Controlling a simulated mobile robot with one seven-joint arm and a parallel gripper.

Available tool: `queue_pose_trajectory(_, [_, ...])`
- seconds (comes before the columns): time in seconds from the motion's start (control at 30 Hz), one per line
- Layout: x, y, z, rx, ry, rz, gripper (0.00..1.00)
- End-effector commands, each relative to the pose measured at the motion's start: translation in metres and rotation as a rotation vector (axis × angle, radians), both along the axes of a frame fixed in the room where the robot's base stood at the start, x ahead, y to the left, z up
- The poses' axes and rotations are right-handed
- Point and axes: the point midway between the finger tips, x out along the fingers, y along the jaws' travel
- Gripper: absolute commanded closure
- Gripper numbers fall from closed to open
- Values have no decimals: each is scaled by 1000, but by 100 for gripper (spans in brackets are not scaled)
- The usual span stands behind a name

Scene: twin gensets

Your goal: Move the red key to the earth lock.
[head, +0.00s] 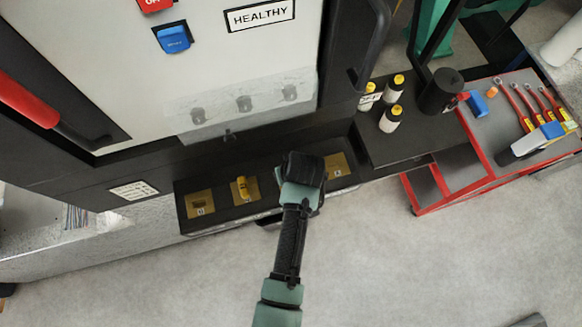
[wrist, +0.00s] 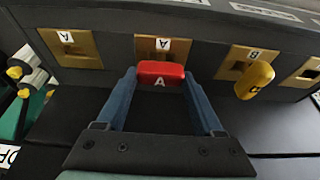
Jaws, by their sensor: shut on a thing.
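The red key (wrist: 160,74), marked A, is between the two blue fingers of my gripper (wrist: 160,88) in the wrist view. My gripper (head: 303,172) is shut on it at the front of the black lock shelf. Directly behind the key is a brass lock plate (wrist: 148,47) with a small white tag; I cannot tell whether the key is inside its slot. Another brass plate (wrist: 75,50), tagged A, is empty to the left; it shows right of my gripper in the head view (head: 345,172). No plate is legibly marked as the earth lock.
A yellow key (wrist: 255,80) sits in a plate beside the red one; it also shows in the head view (head: 242,187). An empty plate (head: 199,204) lies further left. Yellow-capped bottles (head: 390,119) and a red tool tray (head: 530,110) stand right. Open floor lies in front.

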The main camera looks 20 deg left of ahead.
Motion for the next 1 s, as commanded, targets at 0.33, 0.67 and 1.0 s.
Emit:
queue_pose_trajectory(0.33, [0, 0, -2, 0, 0, 0, 96])
queue_pose_trajectory(0.67, [0, 0, -2, 0, 0, 1, 0])
queue_pose_trajectory(1.0, [0, 0, 15, 0, 0, 0, 0])
